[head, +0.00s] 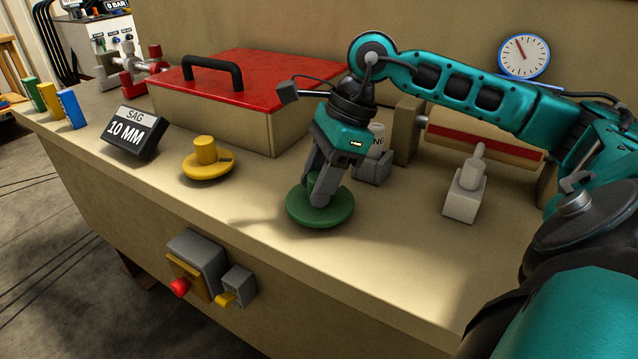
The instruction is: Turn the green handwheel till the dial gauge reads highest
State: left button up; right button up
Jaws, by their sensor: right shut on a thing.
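The green handwheel (334,212) lies flat on the bench top near its front edge. My right gripper (318,203) comes down on it from above and is shut on its raised knob, which the fingers mostly hide. The dial gauge (524,56) stands at the back right, with a white face and a blue rim. Its red needle points up and a little to the left; the scale marks are too small to read. My left gripper is not in view.
A yellow handwheel (207,166) and a black "SAG 10 MM" sign (134,132) stand to the left. A box with a red lid (250,78) is behind. A white lever block (465,193) stands to the right. A red button box (197,265) is on the bench front.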

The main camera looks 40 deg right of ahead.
jog(key=shift+a+m+t+b, duration=0.1)
jog(key=shift+m+t+b, duration=0.25)
jog(key=shift+m, duration=0.65)
jog(key=shift+w+r+m+t+b, duration=0.1)
jog(key=shift+m+t+b, duration=0.2)
jog(key=shift+m, duration=0.1)
jog(key=o, duration=1)
jog(key=p+v, duration=0.1)
jog(key=v, duration=0.5)
jog(key=p+v, duration=0.1)
jog(key=v, duration=0.6)
jog(key=shift+w+a, duration=0.1)
jog(key=shift+a, duration=0.15)
jog(key=shift+r, duration=0.1)
